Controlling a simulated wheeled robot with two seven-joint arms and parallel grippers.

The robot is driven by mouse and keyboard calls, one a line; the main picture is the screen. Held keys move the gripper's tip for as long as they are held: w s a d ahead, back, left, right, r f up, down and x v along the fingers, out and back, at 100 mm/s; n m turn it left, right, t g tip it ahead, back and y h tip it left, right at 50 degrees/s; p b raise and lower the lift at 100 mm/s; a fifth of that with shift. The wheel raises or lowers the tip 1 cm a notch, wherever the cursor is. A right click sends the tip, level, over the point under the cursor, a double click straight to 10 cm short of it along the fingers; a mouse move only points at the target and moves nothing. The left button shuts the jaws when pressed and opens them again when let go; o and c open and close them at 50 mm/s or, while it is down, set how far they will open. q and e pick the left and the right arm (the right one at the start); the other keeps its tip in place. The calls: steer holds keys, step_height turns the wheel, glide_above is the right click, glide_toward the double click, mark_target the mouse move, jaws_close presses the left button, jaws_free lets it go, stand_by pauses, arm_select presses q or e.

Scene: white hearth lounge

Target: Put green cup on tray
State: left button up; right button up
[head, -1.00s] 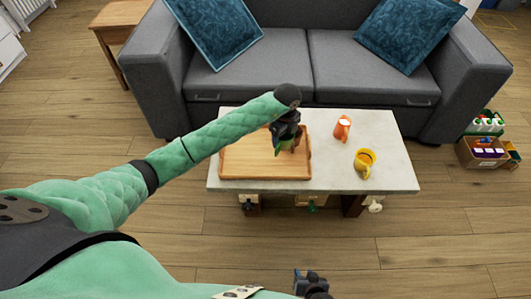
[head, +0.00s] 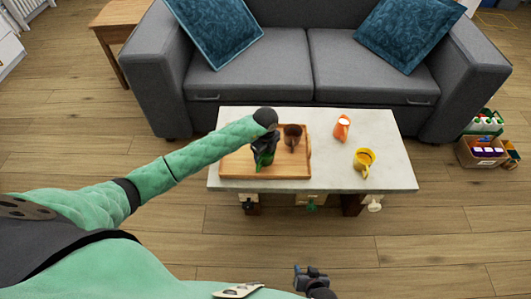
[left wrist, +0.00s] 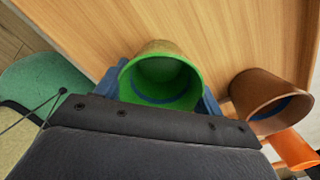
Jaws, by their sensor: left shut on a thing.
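The green cup (left wrist: 160,80) is between the blue fingers of my left gripper (left wrist: 163,95) in the left wrist view, its open rim facing the camera. In the head view my left gripper (head: 264,150) is shut on the green cup (head: 264,159), over the left-middle part of the wooden tray (head: 235,166). I cannot tell whether the cup's base touches the tray. A brown cup (head: 292,135) stands on the tray just right of the gripper, and also shows in the left wrist view (left wrist: 262,92). My right gripper (head: 311,275) is at the bottom edge of the head view, away from the table.
The tray lies on a white-topped coffee table (head: 385,140). An orange cup (head: 342,128) and a yellow mug (head: 364,160) stand on the table right of the tray. A grey sofa (head: 310,75) is behind the table. Boxes (head: 483,152) sit on the floor at right.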

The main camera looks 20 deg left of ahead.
steer(key=shift+f, duration=0.15)
arm_select(q)
steer(key=o, duration=1.1)
arm_select(e)
steer(key=shift+f, duration=0.2)
